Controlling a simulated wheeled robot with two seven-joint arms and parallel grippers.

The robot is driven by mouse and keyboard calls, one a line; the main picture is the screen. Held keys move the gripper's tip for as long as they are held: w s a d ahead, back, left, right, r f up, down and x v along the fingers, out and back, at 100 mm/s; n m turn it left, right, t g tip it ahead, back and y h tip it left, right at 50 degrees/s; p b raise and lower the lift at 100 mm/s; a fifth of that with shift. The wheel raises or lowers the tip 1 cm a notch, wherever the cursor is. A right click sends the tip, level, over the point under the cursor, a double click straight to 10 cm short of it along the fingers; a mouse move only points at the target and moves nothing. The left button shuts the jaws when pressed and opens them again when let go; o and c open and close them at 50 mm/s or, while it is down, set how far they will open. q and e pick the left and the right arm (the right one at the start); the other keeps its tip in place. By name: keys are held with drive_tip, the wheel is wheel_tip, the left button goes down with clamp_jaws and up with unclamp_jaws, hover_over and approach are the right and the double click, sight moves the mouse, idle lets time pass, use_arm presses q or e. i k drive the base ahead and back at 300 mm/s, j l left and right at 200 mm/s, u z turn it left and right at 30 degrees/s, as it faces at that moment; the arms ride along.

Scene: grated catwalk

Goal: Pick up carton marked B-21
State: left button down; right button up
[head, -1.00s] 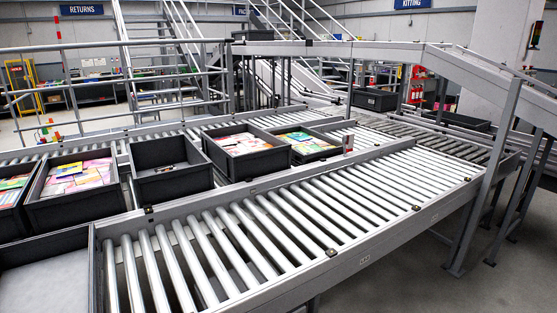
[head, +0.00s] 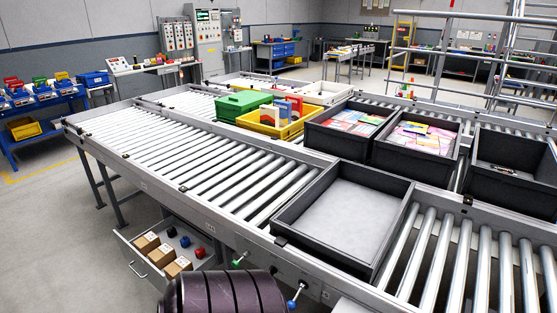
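Several small brown cartons lie in an open grey drawer under the front side of the roller conveyor in the head view: a far one (head: 147,243), a middle one (head: 160,254) and a near one (head: 178,267). Each seems to carry a small pale label, too small to read, so I cannot tell which is marked B-21. The drawer (head: 128,246) is pulled out toward the floor on the left. Neither of my grippers is in view.
A dark ribbed barrel-like shape (head: 225,293) stands at the bottom edge, near the drawer. Knobs stick out of the conveyor front, green (head: 238,263) and blue (head: 292,304). An empty grey tray (head: 390,234) sits on the rollers. Floor at left (head: 50,235) is clear.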

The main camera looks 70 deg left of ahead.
sight(150, 241)
drive_tip(key=u, duration=3.4)
drive_tip(key=i+j, duration=0.25)
drive_tip(key=i+z, duration=0.05)
